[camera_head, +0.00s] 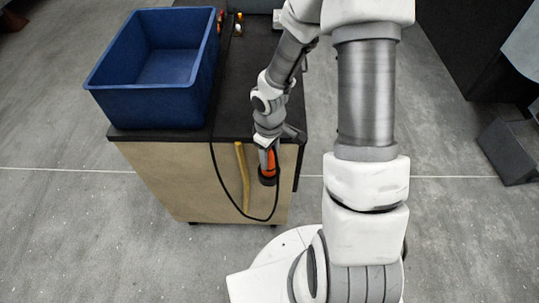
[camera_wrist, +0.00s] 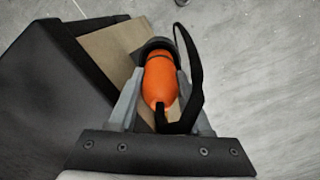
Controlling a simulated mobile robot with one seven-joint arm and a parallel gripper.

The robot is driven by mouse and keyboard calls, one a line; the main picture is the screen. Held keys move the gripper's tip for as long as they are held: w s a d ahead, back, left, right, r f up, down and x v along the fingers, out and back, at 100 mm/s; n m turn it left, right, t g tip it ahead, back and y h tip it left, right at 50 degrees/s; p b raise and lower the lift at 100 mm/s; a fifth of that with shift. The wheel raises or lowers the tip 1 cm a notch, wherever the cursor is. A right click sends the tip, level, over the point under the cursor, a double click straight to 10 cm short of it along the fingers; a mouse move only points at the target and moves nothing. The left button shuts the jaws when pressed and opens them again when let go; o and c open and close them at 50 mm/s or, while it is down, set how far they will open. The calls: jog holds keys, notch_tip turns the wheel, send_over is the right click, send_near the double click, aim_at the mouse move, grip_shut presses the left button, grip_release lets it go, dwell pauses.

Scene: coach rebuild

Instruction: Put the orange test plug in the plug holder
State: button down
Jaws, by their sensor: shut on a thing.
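The orange test plug (camera_head: 270,160) is at the front face of the bench, below its top edge. My gripper (camera_head: 266,150) is shut on it from above. In the wrist view, the orange plug (camera_wrist: 161,78) lies between the two grey fingers of my gripper (camera_wrist: 160,86). A black round collar or cup (camera_head: 267,179) surrounds the plug's far end and also shows in the wrist view (camera_wrist: 157,43). I cannot tell whether it is the plug holder or part of the plug. A black cable (camera_head: 222,188) runs from the plug in a loop.
A blue bin (camera_head: 150,104) stands on the left of the black bench top (camera_head: 240,120). A yellow bar (camera_head: 242,172) runs down the wooden front face, left of the plug. Small orange and yellow items lie at the back. Grey floor is open in front of the bench.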

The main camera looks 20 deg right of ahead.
jog(key=shift+f+b, duration=0.75)
jog(key=shift+f, duration=0.15)
dwell(0.7)
jog(key=shift+r, duration=0.1)
jog(key=shift+f+b, duration=0.5)
jog(key=shift+f, duration=0.15)
dwell(1.1)
jog(key=c, duration=0.6)
grip_release()
notch_tip(320, 180, up, 11)
jog(key=p, duration=0.9)
jog(key=shift+p, duration=0.35)
